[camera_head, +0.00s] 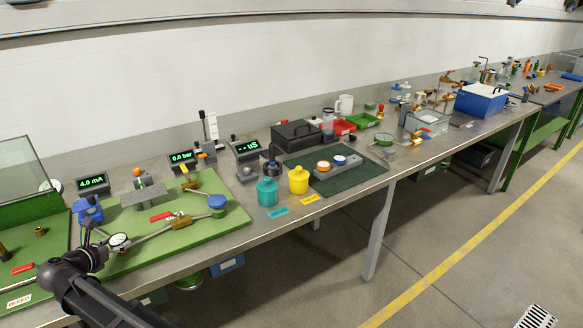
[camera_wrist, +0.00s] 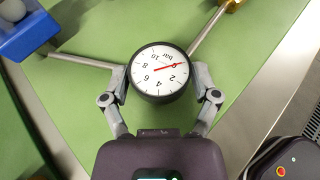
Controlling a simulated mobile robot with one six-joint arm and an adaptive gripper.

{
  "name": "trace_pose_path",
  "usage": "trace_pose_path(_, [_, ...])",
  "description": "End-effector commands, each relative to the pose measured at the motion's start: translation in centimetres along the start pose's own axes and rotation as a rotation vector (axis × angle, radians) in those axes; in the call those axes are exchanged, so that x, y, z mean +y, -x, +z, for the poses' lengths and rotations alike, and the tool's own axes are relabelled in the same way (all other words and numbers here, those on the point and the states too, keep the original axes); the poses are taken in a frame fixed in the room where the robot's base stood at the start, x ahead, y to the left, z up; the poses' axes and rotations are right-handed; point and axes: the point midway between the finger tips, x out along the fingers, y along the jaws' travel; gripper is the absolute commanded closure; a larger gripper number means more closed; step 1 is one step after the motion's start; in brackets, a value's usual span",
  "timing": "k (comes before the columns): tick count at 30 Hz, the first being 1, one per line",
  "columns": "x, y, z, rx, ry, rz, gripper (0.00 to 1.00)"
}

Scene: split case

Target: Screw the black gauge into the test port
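The black gauge (camera_wrist: 159,72) has a black rim, a white dial marked in bar and a red needle. It faces the wrist camera, between the two fingertips of my gripper (camera_wrist: 161,80). Both fingertips appear to touch its rim. In the head view the gauge (camera_head: 119,240) is over the front of the green board (camera_head: 147,221), next to my gripper (camera_head: 102,239). Metal pipes run toward the gauge from two sides in the wrist view. The test port is not visible; the gauge covers the place where the pipes meet, so I cannot tell whether it is seated.
A brass fitting (camera_head: 181,222) and a round blue-topped part (camera_head: 217,202) sit along the pipe. A blue block (camera_head: 87,209) stands behind my gripper. A red-handled part (camera_head: 161,215) lies on the board. Teal (camera_head: 267,192) and yellow (camera_head: 298,180) pots stand to the right.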

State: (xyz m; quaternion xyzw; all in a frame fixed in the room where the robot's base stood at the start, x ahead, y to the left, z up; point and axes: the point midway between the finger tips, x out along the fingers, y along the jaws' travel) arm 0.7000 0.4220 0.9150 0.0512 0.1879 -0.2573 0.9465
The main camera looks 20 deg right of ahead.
Motion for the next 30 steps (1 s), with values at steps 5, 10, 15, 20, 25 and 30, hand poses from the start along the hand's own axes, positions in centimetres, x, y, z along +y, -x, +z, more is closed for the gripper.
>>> trace_pose_path(5, [0.0,0.0,0.0,0.0,0.0,0.0,0.14])
trace_pose_path(10, [0.0,0.0,0.0,0.0,0.001,0.001,0.14])
trace_pose_path(15, [0.0,0.5,0.1,0.0,0.001,0.001,0.14])
trace_pose_path(20, [0.0,1.5,0.1,0.0,0.001,0.001,0.14])
trace_pose_path(25, [0.0,2.7,0.1,0.0,0.001,0.002,0.14])
trace_pose_path(30, [0.0,3.9,0.1,0.0,0.001,0.001,0.14])
